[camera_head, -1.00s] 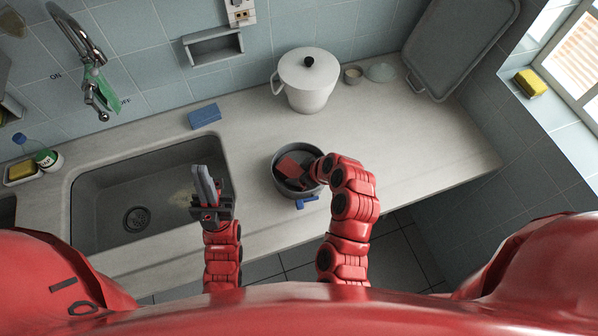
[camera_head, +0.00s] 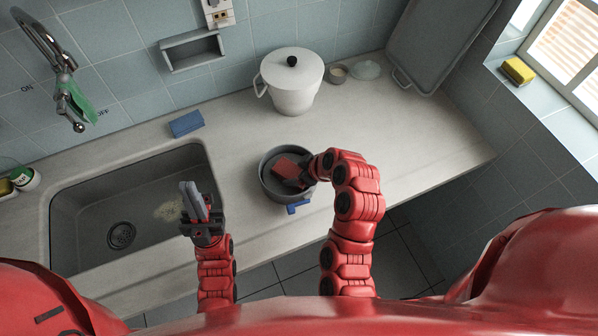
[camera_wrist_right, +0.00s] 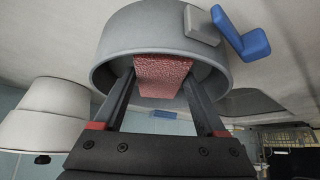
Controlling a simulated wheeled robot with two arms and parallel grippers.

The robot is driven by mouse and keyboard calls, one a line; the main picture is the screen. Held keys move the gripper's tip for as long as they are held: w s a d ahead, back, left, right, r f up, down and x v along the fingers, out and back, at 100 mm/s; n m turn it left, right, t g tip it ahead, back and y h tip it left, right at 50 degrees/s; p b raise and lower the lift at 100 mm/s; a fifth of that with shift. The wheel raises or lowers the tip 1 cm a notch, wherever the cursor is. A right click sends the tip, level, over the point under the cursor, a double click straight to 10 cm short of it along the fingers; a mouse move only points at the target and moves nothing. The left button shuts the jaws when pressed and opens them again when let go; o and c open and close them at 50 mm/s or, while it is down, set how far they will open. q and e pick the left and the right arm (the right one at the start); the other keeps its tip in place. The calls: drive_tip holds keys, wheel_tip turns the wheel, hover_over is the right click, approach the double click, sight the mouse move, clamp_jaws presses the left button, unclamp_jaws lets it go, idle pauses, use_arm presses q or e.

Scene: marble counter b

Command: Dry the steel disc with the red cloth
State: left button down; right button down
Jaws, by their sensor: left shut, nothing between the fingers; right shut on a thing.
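A round grey steel pan (camera_head: 266,185) with a blue handle (camera_head: 297,208) stands on the counter right of the sink. The red cloth (camera_head: 290,166) is a folded block inside the pan, over its floor. My right gripper (camera_head: 303,180) reaches in over the pan's right side, shut on the cloth. In the right wrist view the cloth (camera_wrist_right: 163,75) sits between the fingers, with the pan wall (camera_wrist_right: 140,35) around it. I cannot make out a disc separate from the pan's floor; whether the cloth touches it is unclear. My left gripper (camera_head: 194,203) is shut and empty over the sink's right front edge.
The grey sink (camera_head: 85,215) lies at left, a tap (camera_head: 60,75) above it. A blue sponge (camera_head: 186,123) lies behind it. A white lidded pot (camera_head: 291,88) stands behind the pan, a grey tray (camera_head: 440,45) leaning at back right. The counter right of the pan is clear.

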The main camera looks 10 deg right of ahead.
sight(284, 171)
drive_tip(key=shift+s+a, duration=0.25)
drive_tip(key=shift+a, duration=0.4)
drive_tip(key=shift+s+a, duration=0.2)
drive_tip(key=shift+a, duration=0.4)
drive_tip(key=shift+w+a+f, duration=0.1)
drive_tip(key=shift+w+a, duration=0.05)
drive_tip(key=shift+w, duration=0.4)
drive_tip(key=shift+w+a+b, duration=0.15)
drive_tip(key=shift+w+b, duration=0.15)
drive_tip(key=shift+w, duration=0.5)
drive_tip(key=d+b, duration=0.2)
drive_tip(key=shift+w+d+f+b, duration=0.15)
drive_tip(key=shift+w+d+b, duration=0.05)
drive_tip(key=shift+w+b, duration=0.2)
drive_tip(key=shift+w+d+b, duration=0.1)
drive_tip(key=shift+d+b, duration=0.25)
drive_tip(key=shift+d, duration=0.15)
drive_tip(key=shift+r, duration=0.35)
drive_tip(key=shift+s+a, duration=0.25)
drive_tip(key=shift+s+a+f, duration=0.1)
drive_tip(key=shift+s+a, duration=0.05)
drive_tip(key=shift+a, duration=0.45)
drive_tip(key=shift+s+a+f, duration=0.1)
drive_tip(key=shift+a, duration=0.45)
drive_tip(key=shift+s+a, duration=0.15)
drive_tip(key=shift+a, duration=0.2)
